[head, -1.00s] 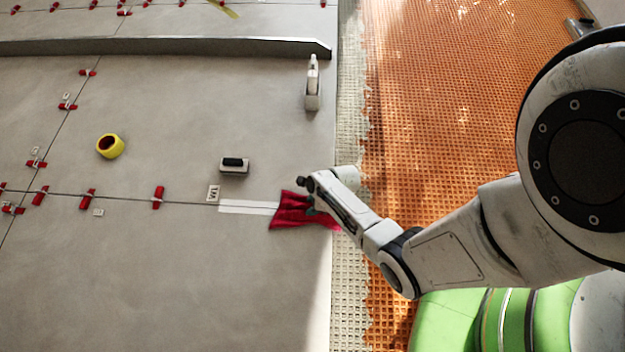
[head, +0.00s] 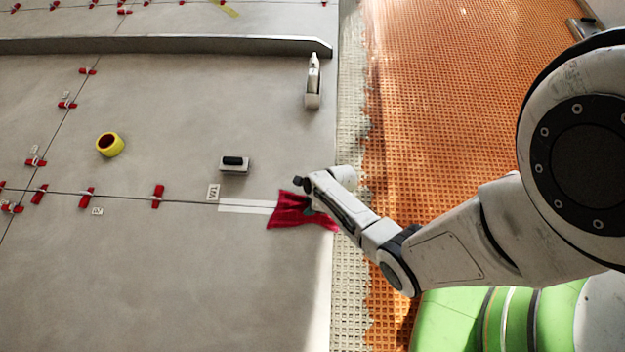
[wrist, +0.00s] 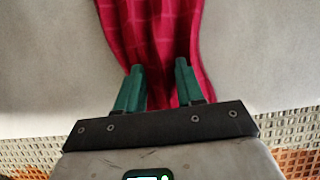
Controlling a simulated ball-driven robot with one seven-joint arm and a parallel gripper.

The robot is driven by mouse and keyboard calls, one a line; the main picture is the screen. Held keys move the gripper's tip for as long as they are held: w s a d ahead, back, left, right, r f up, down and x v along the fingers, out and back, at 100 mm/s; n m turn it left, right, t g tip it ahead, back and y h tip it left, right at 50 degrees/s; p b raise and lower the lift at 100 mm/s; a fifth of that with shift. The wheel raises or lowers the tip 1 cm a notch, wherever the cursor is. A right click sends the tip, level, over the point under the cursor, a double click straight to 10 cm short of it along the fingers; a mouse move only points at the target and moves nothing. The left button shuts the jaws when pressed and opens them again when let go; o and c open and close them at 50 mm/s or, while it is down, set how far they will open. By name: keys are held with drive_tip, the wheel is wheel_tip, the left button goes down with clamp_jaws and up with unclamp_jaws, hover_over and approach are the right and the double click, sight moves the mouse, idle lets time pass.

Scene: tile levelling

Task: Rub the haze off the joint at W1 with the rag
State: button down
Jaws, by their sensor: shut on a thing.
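My gripper (wrist: 160,85) is shut on a red rag (wrist: 160,30), whose cloth fills the space between the green fingers in the wrist view. In the head view the rag (head: 290,211) lies spread on the grey tile near its right edge, over the right end of the joint. A pale hazy band (head: 246,206) runs along the joint to the left of the rag, and the rag's left edge meets it. A small W1 label (head: 213,191) lies at the band's left end. The fingertips are mostly hidden by my arm in the head view.
A black-handled float (head: 234,164) sits above the band. A yellow tape roll (head: 110,144), red clips (head: 158,196) and a white-handled tool (head: 313,82) are on the tiles. A long metal straightedge (head: 165,45) crosses the back. Orange matting (head: 450,130) lies to the right.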

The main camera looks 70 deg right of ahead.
sight(294, 203)
drive_tip(key=shift+w+a, duration=0.3)
drive_tip(key=shift+w, duration=0.4)
drive_tip(key=shift+w+a, duration=0.3)
drive_tip(key=shift+w, duration=0.35)
drive_tip(key=shift+w+a+b, duration=0.2)
drive_tip(key=shift+w+b, duration=0.15)
drive_tip(key=shift+w, duration=0.7)
drive_tip(key=shift+w+a, duration=0.1)
drive_tip(key=shift+w+a, duration=0.3)
drive_tip(key=shift+w, duration=0.45)
drive_tip(key=shift+w+a+b, duration=0.3)
drive_tip(key=shift+w+b, duration=0.1)
drive_tip(key=shift+w, duration=0.55)
drive_tip(key=shift+w, duration=0.1)
drive_tip(key=shift+w+a+f+b, duration=0.1)
drive_tip(key=shift+w+a+b, duration=0.25)
drive_tip(key=shift+w, duration=0.45)
drive_tip(key=shift+w+a+f+b, duration=0.1)
drive_tip(key=shift+w+a+b, duration=0.2)
drive_tip(key=shift+w, duration=0.45)
drive_tip(key=shift+w+r, duration=0.1)
drive_tip(key=shift+w, duration=0.05)
